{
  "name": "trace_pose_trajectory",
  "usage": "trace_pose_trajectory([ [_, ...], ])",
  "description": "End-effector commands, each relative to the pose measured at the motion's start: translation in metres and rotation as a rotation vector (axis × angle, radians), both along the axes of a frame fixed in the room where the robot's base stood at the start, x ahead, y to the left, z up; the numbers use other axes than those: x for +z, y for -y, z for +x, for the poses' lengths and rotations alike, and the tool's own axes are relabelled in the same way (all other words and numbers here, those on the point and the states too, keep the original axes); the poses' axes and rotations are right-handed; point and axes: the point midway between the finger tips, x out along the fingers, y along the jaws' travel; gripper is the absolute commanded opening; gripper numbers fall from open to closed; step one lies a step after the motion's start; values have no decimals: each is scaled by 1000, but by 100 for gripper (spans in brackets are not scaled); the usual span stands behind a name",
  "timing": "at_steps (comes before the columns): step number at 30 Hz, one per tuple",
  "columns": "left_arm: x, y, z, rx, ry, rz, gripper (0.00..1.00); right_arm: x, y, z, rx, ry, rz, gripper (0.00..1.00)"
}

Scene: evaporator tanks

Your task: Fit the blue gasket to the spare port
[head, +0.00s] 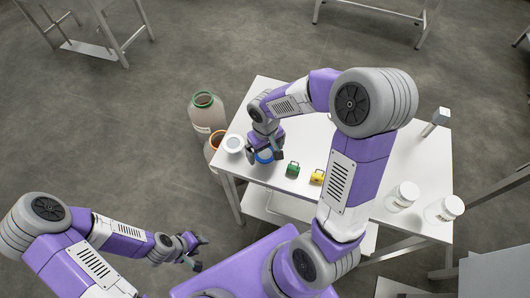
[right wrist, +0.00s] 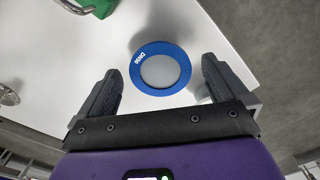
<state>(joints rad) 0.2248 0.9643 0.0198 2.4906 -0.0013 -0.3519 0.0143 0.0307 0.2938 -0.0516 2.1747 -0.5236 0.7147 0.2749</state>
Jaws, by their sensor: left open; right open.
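The blue gasket (right wrist: 160,47) is a flat ring with lettering, lying on the white table top, whose pale surface shows through its middle. In the head view the gasket (head: 265,157) is partly hidden by my right gripper (head: 266,148). In the right wrist view my right gripper (right wrist: 160,68) is open and empty, its fingers pointing toward the gasket with one on either side, apart from it. My left gripper (head: 197,246) is open and empty, off the table at the lower left. I cannot tell which opening is the spare port.
Two tanks, one green-rimmed (head: 205,112) and one orange-rimmed (head: 214,146), stand at the left of the white table (head: 275,97). A round white dish (head: 233,143), green clamp (head: 292,169) and yellow clamp (head: 317,177) are near the gasket. White jars (head: 402,196) stand right.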

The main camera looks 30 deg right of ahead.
Motion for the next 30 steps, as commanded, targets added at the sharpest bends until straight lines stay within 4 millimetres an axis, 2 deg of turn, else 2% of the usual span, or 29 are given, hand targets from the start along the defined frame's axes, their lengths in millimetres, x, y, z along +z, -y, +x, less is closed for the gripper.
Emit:
trace_pose_trajectory([
  [10,-1,0,0,0,0,0,43,-1,0,0,0,0,0,100],
  [20,-1,0,0,0,0,0,43,-1,0,0,0,0,0,49],
  [21,-1,0,0,0,0,0,43,-1,0,0,0,0,0,47],
  [30,2,0,0,0,0,0,43,2,0,0,0,0,0,46],
])
